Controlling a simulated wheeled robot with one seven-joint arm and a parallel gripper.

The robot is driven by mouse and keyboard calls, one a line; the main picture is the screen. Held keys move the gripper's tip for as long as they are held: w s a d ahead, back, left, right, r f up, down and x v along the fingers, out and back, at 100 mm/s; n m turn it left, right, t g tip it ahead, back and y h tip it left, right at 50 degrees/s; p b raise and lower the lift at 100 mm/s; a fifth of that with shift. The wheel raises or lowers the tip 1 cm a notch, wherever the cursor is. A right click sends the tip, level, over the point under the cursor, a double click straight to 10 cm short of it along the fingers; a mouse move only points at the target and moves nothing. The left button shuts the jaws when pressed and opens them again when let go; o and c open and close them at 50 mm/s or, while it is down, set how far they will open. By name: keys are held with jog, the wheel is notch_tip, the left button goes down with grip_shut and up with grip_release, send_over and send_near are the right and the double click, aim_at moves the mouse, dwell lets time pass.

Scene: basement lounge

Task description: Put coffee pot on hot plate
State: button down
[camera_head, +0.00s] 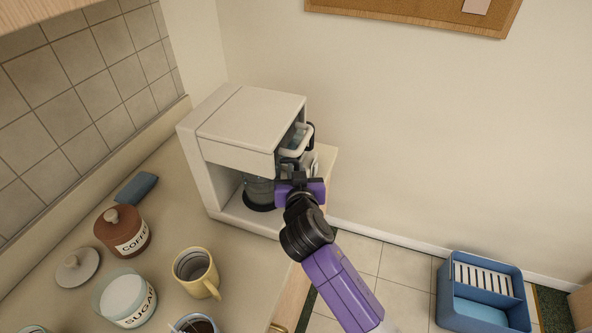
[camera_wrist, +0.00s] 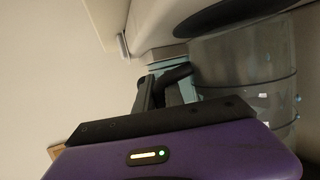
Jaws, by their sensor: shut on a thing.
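The coffee pot (camera_head: 259,189) is clear glass with a dark handle. It is inside the open bay of the white coffee maker (camera_head: 235,125), partly hidden by the machine's top and my gripper. The dark round hot plate (camera_head: 254,205) shows under the pot at the bay floor; I cannot tell whether the pot touches it. My gripper (camera_head: 298,181) is at the bay's right opening, shut on the pot's handle. The wrist view shows the pot's glass (camera_wrist: 245,80) at the right and its dark handle (camera_wrist: 175,77) at my fingers.
The counter (camera_head: 165,215) holds a brown coffee jar (camera_head: 122,231), a sugar jar (camera_head: 124,298), a loose lid (camera_head: 78,268) and a yellow mug (camera_head: 196,272). A white filter basket (camera_head: 297,140) sticks out above my gripper. A blue bin (camera_head: 485,290) stands on the floor at right.

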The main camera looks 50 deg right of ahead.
jog(key=shift+f, duration=0.35)
jog(key=shift+f, duration=0.1)
jog(key=shift+f+b, duration=0.1)
jog(key=shift+b, duration=0.2)
jog(key=c, duration=1.4)
grip_release()
jog(key=shift+c, duration=0.2)
jog(key=shift+r+p, duration=0.3)
jog(key=shift+p, duration=0.1)
jog(key=b+v, duration=0.2)
jog(key=v, duration=1)
jog(key=shift+f+b, duration=0.15)
jog(key=shift+b, duration=0.2)
